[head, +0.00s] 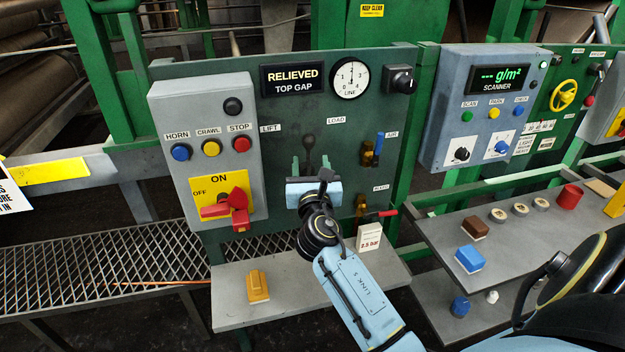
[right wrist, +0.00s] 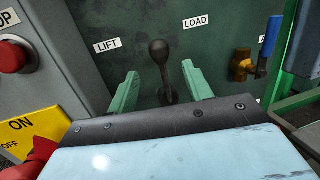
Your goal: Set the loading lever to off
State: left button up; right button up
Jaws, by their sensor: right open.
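The loading lever (head: 309,143) is a dark lever with a round black knob on the green panel, between the LIFT label (head: 270,128) and the LOAD label (head: 336,120). In the right wrist view the lever (right wrist: 159,52) stands roughly upright. My right gripper (head: 310,166) is open in front of the panel. In the wrist view its two green fingers (right wrist: 159,70) stand to either side of the lever, with a gap on both sides. The lever's lower end is partly hidden by the gripper body. No off mark shows beside the lever. My left gripper is not in view.
A grey box with buttons and a red rotary switch (head: 230,208) stands left of the lever. A blue-handled valve (head: 379,148) and a red-handled valve (head: 376,214) are to the right. Below is a shelf with a yellow block (head: 257,286) and a 2.5 bar card (head: 369,238).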

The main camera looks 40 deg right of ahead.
jog(key=v, duration=0.5)
jog(key=shift+s, duration=0.15)
jog(key=s+a+f+m+g+y+b, duration=0.1)
jog(key=a+f+m+g+y, duration=0.15)
jog(key=f, duration=0.95)
jog(key=s+a+f+m+g+y+b, duration=0.1)
jog(key=a+f+m+y, duration=0.2)
jog(key=f, duration=1)
jog(key=s+a+f+m+g+y+b, duration=0.1)
jog(key=s+a+f+m+g, duration=0.2)
jog(key=f, duration=0.5)
jog(key=s+a+f+m+g+y, duration=0.1)
jog(key=s+f+m+y, duration=0.1)
jog(key=s+f, duration=0.45)
jog(key=s+f+m+g, duration=0.2)
jog(key=s+f+m, duration=0.3)
jog(key=s, duration=0.6)
jog(key=s+a+f+m+g+y+b, duration=0.1)
jog(key=s+f+m+g, duration=0.2)
jog(key=s+f+m, duration=0.3)
jog(key=s+a+f+m+g+y+b, duration=0.1)
jog(key=s+f+m, duration=0.4)
jog(key=s+f, duration=0.6)
jog(key=s+g, duration=0.1)
jog(key=s, duration=0.4)
jog(key=shift+s+f+g, duration=0.15)
jog(key=shift+s+g, duration=0.15)
jog(key=shift+g, duration=0.05)
